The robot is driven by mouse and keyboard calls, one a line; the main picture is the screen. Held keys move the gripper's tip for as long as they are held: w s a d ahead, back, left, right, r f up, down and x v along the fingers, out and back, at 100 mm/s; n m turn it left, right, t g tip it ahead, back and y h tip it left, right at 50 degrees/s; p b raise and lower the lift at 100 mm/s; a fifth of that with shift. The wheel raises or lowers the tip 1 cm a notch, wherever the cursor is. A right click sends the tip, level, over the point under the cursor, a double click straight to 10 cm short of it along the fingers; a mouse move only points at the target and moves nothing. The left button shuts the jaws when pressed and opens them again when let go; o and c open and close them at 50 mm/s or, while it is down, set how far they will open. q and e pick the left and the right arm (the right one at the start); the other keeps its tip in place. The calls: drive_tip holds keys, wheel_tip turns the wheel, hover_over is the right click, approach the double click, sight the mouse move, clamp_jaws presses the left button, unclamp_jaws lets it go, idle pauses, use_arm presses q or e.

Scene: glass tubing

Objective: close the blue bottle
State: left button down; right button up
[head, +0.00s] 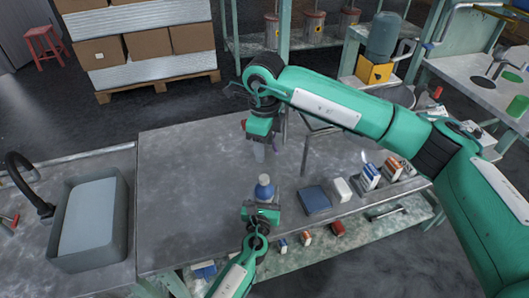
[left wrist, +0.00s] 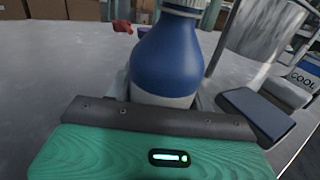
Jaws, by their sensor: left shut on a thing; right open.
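The blue bottle (head: 264,190) stands upright near the front edge of the grey metal table (head: 190,190). My left gripper (head: 262,208) is shut around its lower body. In the left wrist view the bottle (left wrist: 165,55) has a blue shoulder, a pale lower band and a white top part cut off by the frame edge. I cannot tell whether that white part is a cap or the neck. My right gripper (head: 261,150) is open, pointing down above the table behind the bottle, apart from it. I see nothing clearly between its fingers.
A small red thing (left wrist: 122,26) shows behind the bottle. A grey sink (head: 90,220) is at left. The table's left part is clear.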

use_arm(q)
drive_tip(key=shift+c, duration=2.4)
unclamp_jaws()
drive_tip(key=s, duration=0.4)
drive_tip(key=s+a, duration=0.1)
drive_tip(key=s, duration=0.4)
drive_tip(key=s+a, duration=0.1)
drive_tip(key=s, duration=0.3)
drive_tip(key=shift+s+a+b, duration=0.1)
drive_tip(key=shift+s+b, duration=0.2)
